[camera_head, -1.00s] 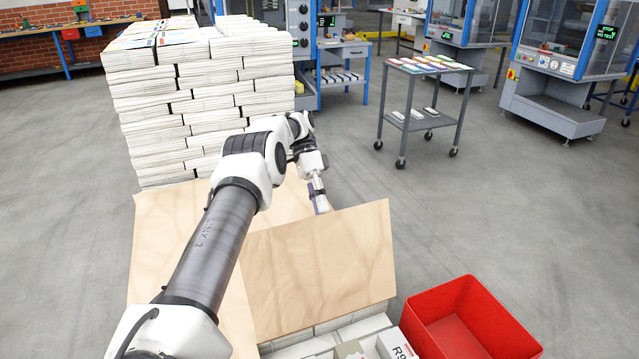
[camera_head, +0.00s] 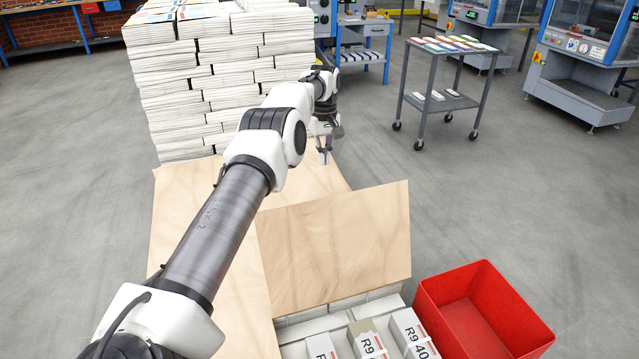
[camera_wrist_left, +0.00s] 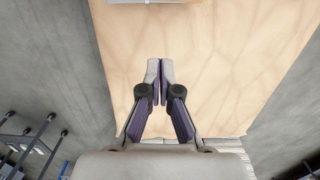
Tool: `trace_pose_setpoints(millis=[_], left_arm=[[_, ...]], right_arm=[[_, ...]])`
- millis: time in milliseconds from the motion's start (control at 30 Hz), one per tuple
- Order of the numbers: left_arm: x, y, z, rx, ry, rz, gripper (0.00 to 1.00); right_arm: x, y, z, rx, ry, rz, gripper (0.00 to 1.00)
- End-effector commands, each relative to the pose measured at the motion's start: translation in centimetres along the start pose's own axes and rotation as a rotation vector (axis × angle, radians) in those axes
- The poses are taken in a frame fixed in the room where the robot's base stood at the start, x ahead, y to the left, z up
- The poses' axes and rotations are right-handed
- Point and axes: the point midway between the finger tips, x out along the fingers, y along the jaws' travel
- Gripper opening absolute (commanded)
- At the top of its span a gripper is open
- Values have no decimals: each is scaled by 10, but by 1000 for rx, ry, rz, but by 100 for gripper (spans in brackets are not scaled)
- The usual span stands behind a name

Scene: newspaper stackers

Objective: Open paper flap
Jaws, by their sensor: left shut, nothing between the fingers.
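The paper flap is a pale wood-coloured sheet (camera_head: 345,250) standing tilted over a box of papers in the head view. Another pale sheet (camera_head: 185,215) lies behind and to its left, partly hidden by my left arm. My left gripper (camera_head: 324,158) is beyond the flap's upper edge, apart from it, with its fingers pointing down. In the left wrist view the gripper (camera_wrist_left: 160,68) is shut and empty above a pale sheet (camera_wrist_left: 220,60). My right gripper is not in view.
White bundles with R9 labels (camera_head: 368,338) show under the flap. A red bin (camera_head: 430,300) stands to the right. A tall paper stack (camera_head: 170,95) is behind, and a grey cart (camera_head: 452,48) stands at the back right. Floor between the bin and cart is clear.

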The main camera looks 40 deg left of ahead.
Motion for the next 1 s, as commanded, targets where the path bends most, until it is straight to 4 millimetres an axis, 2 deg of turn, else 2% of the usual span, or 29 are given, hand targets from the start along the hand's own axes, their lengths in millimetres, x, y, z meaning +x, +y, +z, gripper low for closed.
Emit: trace_pose_setpoints(millis=[167,467,800,1000], left_arm=[[29,-2,0,-1,-5,-2,0],[94,-2,1,0,-6,-2,0],[82,-2,33,0,-5,1,0],[82,-2,38,1,-3,1,0]], right_arm=[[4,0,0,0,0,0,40],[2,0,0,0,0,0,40],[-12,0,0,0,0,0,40],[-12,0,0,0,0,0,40]])
